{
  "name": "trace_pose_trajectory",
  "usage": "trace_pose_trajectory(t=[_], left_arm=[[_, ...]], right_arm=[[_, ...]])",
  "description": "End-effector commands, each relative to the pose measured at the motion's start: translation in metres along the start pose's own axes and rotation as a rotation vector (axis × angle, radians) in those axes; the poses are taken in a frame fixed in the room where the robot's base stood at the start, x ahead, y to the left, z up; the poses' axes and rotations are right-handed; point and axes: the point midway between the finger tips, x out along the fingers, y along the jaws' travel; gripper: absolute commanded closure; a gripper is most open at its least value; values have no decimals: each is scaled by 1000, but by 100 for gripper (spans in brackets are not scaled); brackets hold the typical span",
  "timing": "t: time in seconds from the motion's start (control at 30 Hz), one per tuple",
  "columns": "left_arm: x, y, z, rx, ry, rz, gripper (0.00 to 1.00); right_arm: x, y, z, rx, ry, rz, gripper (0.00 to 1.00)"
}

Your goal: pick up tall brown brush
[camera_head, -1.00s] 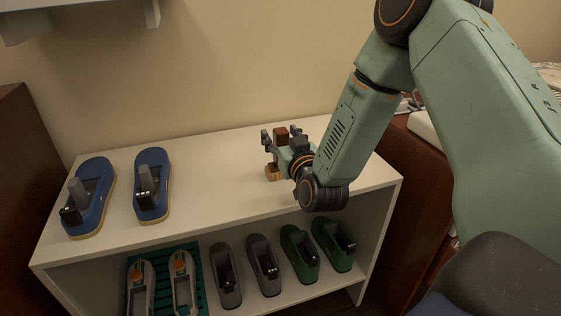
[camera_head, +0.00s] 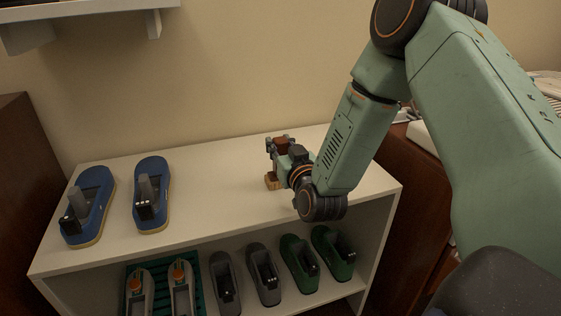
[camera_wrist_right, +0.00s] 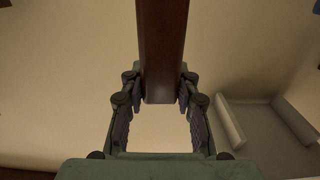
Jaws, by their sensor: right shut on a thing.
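The tall brown brush has a dark brown upper part (camera_head: 282,146) and a paler wooden base (camera_head: 272,182). It stands about upright at the right part of the white shelf unit's top (camera_head: 225,190). My right gripper (camera_head: 280,143) reaches in from the right and is shut on the dark upper part. In the right wrist view, the dark brown handle (camera_wrist_right: 162,45) runs between the two fingers (camera_wrist_right: 161,80), with a finger against each side. I cannot tell whether the base touches the shelf top. My left gripper is out of view.
Two blue shoe-like objects (camera_head: 90,206) (camera_head: 151,193) stand on the shelf top at left. Several grey and green ones (camera_head: 298,263) fill the lower shelf. A wall shelf (camera_head: 85,20) hangs above left. The top's middle is clear.

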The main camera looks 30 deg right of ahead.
Motion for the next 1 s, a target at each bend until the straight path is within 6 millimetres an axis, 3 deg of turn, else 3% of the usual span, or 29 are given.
trace_pose_trajectory(t=[0.17,0.6,1.0], left_arm=[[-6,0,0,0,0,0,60],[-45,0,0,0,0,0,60],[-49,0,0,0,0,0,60]], right_arm=[[0,0,-12,1,3,1,100],[0,0,-89,2,3,2,100],[0,0,-100,0,0,1,100]])
